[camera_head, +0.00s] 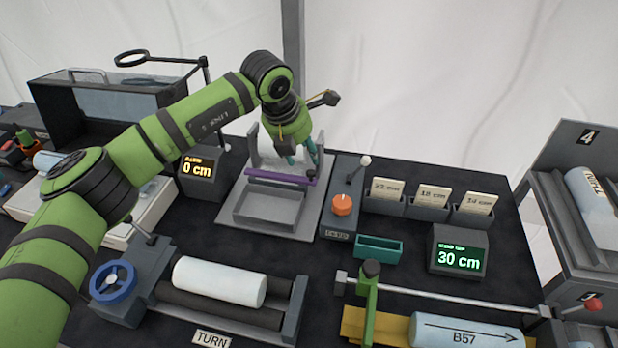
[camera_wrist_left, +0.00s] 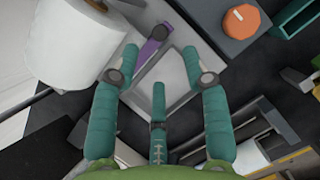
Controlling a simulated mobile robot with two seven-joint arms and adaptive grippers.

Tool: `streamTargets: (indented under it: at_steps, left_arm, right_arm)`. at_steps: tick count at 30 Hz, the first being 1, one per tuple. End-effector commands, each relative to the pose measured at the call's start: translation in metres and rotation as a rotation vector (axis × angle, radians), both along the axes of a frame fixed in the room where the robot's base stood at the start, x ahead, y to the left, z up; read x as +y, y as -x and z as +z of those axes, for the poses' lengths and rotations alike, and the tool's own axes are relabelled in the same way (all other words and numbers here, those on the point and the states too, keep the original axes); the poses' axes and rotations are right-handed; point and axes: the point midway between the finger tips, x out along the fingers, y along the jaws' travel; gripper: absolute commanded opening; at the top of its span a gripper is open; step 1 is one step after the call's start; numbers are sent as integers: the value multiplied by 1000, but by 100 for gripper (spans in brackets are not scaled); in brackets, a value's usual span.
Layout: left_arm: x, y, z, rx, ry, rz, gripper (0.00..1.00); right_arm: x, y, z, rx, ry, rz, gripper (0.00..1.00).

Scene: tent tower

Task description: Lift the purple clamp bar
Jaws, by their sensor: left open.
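The purple clamp bar (camera_head: 272,174) lies across the back of a grey open-topped fixture (camera_head: 262,222) on the dark table. A dark knob stands at its right end. My left gripper (camera_head: 302,157) is open, with its teal fingers just above and behind the bar's right half. In the left wrist view the bar (camera_wrist_left: 147,52) shows partly between the spread fingers of the gripper (camera_wrist_left: 160,58), near the dark knob (camera_wrist_left: 160,32). Nothing is held between the fingers. Whether a finger touches the bar I cannot tell. My right gripper is not in view.
A grey box with an orange knob (camera_head: 342,205) and a lever stands right of the fixture. A 0 cm display (camera_head: 198,169) stands left. A white roll (camera_head: 220,282) lies on rollers in front. A teal tray (camera_head: 379,247) and card holders are to the right.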

Motion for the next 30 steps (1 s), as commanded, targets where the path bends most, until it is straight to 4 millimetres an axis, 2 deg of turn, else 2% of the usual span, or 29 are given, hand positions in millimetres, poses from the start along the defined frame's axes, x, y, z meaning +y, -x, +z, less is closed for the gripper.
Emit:
streamTargets:
  at_steps: [1,6,13,18,29,30]
  left_arm:
    - [0,0,-8,-1,1,0,46]
    - [-3,-3,-17,4,1,1,46]
    - [-11,-14,-49,5,0,1,46]
    - [-14,-20,-66,3,1,1,46]
    - [-15,-23,-73,-1,0,-1,46]
    - [-15,-23,-73,-1,1,0,34]
  right_arm:
    - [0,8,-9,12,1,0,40]
    - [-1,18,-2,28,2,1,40]
    - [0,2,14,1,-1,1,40]
    - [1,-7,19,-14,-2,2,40]
    - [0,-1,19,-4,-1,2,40]
    - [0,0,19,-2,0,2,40]
